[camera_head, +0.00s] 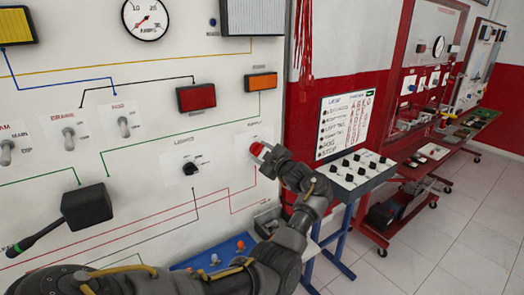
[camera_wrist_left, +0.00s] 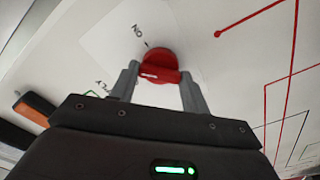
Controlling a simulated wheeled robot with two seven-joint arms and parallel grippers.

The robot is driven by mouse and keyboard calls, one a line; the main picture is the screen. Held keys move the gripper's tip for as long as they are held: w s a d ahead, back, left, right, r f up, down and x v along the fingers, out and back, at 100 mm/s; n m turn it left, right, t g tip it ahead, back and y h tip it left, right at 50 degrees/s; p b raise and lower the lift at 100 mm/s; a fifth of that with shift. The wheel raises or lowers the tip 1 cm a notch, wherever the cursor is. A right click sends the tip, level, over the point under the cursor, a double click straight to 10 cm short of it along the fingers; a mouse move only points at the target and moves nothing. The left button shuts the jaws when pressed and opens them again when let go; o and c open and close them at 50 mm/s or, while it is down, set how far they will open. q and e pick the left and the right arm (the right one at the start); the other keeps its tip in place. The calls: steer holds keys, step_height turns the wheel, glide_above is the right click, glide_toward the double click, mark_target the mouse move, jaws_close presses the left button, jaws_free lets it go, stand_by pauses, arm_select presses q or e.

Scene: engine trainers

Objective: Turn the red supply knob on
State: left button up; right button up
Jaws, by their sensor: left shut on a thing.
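The red supply knob (camera_head: 257,149) sits on a pale label plate on the white trainer panel (camera_head: 150,165). In the left wrist view the red knob (camera_wrist_left: 160,66) is round with a raised grip bar. Lettering shows on its plate; one mark by the top of the knob looks like "ON". My left gripper (camera_head: 262,154) reaches the panel from the lower right. In the left wrist view its two grey fingers (camera_wrist_left: 158,80) are on either side of the knob's bar, shut on it. My right gripper is not in view.
A black knob (camera_head: 190,168) is left of the red one on the panel. Red and orange lamp blocks (camera_head: 196,97) are above. A control stand (camera_head: 352,172) with black knobs is close on the right. Red benches and open floor (camera_head: 430,235) lie further right.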

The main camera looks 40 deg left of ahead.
arm_select(q)
steer(key=m+p, duration=0.3)
steer(key=m, duration=0.3)
steer(key=shift+r+p, duration=0.1)
steer(key=shift+p, duration=0.25)
steer(key=shift+m+p, duration=0.8)
steer(key=shift+m, duration=0.7)
steer(key=shift+f, duration=0.2)
steer(key=o, duration=1)
steer(key=b+v, duration=0.3)
steer(key=v, duration=0.8)
